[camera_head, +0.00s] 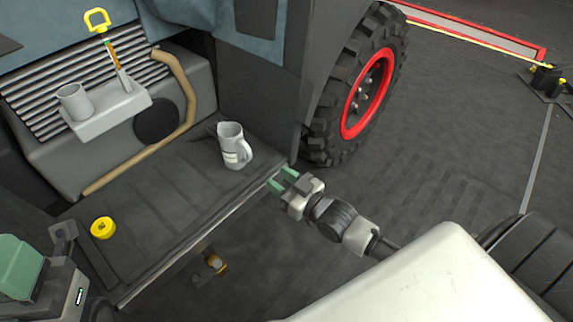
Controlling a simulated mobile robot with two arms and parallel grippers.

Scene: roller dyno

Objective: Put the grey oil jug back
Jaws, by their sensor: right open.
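The grey oil jug (233,150) stands upright on the dark ribbed platform, near its right end. It has a spout, a handle and a pale label. My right gripper (281,180) has green fingertips and is open and empty at the platform's front edge, to the right of and slightly below the jug in the picture, apart from it. My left gripper (38,268) shows only partly at the lower left, large and close; its jaws cannot be made out.
A pale ledge (118,113) at the upper left carries a grey cup (73,104) and a yellow-handled dipstick (98,22). A yellow cap (103,228) lies on the platform (150,215). A bent tan pipe (184,90) runs behind. A large tyre (335,110) stands right of the jug.

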